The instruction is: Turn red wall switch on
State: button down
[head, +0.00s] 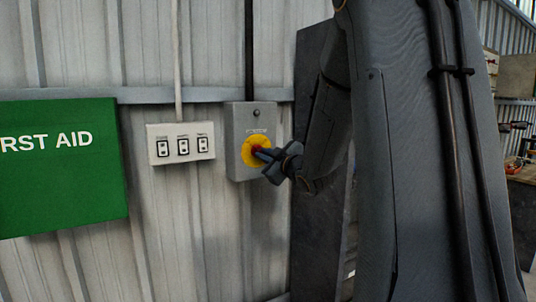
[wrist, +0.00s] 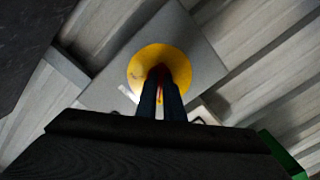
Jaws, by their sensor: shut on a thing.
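The red wall switch (head: 258,151) is a red knob on a round yellow plate, set on a grey box (head: 238,118) on the corrugated wall. My gripper (head: 262,154) reaches it from the right in the head view, with its fingers at the knob. In the wrist view my gripper (wrist: 160,80) is shut on the red knob (wrist: 163,71) at the centre of the yellow plate (wrist: 148,57). The fingers hide most of the knob, so I cannot tell which way it is turned.
A white panel (head: 182,158) with three small switches is just left of the grey box. A green first aid box (head: 60,170) hangs further left. My arm covers much of the right side. A cluttered bench (head: 522,172) shows at the far right.

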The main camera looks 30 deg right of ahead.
jog(key=shift+a+r+m+p, duration=0.1)
jog(key=shift+r+m+p, duration=0.1)
jog(key=shift+m+p, duration=3)
jog(key=shift+r+m+p, duration=0.15)
jog(key=shift+m+p, duration=0.95)
jog(key=shift+m, duration=4.1)
jog(key=c, duration=1.9)
grip_release()
jog(key=shift+o, duration=0.2)
jog(key=shift+f, duration=0.15)
jog(key=shift+s, duration=0.1)
